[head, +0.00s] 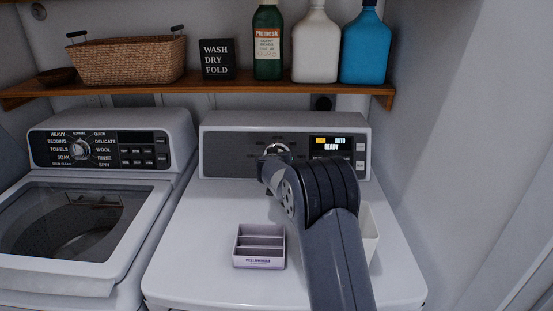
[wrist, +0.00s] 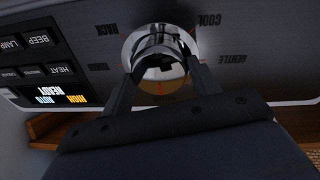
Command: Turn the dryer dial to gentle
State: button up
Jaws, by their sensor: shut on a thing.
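The dryer dial (wrist: 155,45) is a shiny chrome knob on the dryer's dark control panel. It shows upside down in the wrist view, and its top edge also shows in the head view (head: 277,148). My gripper (wrist: 163,66) is shut on the dial, with one finger on each side. The word GENTLE (wrist: 232,58) is on the panel to the right of the dial in the wrist view, near COOL (wrist: 209,20). RACK is on the left. A thin reddish line shows between my fingers, but I cannot tell which setting the dial points to.
The dryer display (head: 331,145) reads READY. A small divided tray (head: 259,262) sits on the dryer top, and a white container (head: 370,235) is partly behind my arm. The washer (head: 70,220) stands left. A shelf (head: 200,88) with bottles and a basket hangs above.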

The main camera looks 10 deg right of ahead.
jog(key=shift+f+n+b, duration=0.1)
jog(key=shift+n+b, duration=0.3)
jog(key=shift+b, duration=0.05)
jog(key=n+b, duration=0.2)
jog(key=shift+n, duration=0.4)
jog(key=n+y+b, duration=0.1)
jog(key=n, duration=0.4)
jog(key=shift+d, duration=0.1)
jog(key=n, duration=0.2)
jog(key=n+p, duration=0.1)
jog(key=n, duration=0.1)
jog(key=n+y+p, duration=0.1)
jog(key=shift+r+n, duration=0.25)
jog(key=shift+n, duration=0.15)
jog(key=n+p, duration=0.3)
jog(key=n, duration=0.1)
jog(key=shift+d+f, duration=0.1)
jog(key=shift+n, duration=0.4)
jog(key=o, duration=1)
